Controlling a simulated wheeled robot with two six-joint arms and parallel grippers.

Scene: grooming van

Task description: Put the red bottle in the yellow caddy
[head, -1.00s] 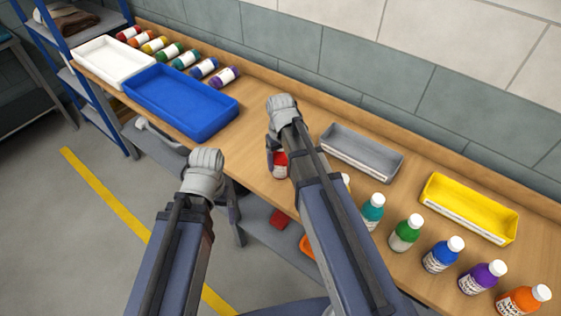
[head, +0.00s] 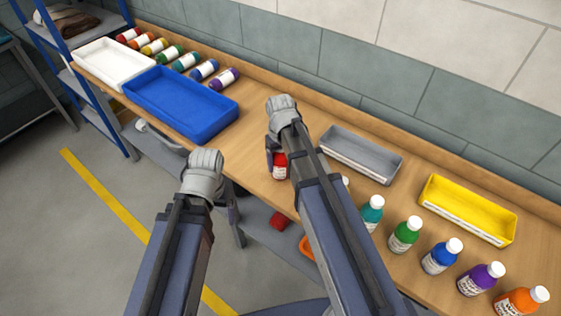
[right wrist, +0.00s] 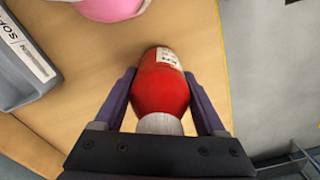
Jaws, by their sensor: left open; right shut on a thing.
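The red bottle (head: 280,168) is between the fingers of my right gripper (right wrist: 166,98), which is shut on it. In the right wrist view the red bottle (right wrist: 160,88) has its pale cap toward the gripper and a white label on its side. I cannot tell whether its base touches the wooden bench. The yellow caddy (head: 462,222) stands on the bench at the right and looks empty. My left gripper (head: 206,172) is open and empty, over the bench's front edge left of the bottle; its fingertips are mostly hidden.
A grey tray (head: 360,160) lies between the red bottle and the caddy. Upright teal (head: 371,212), green (head: 405,234), blue (head: 440,256), purple (head: 478,280) and orange bottles line the front. Blue (head: 185,105) and white trays and several lying bottles are at left.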

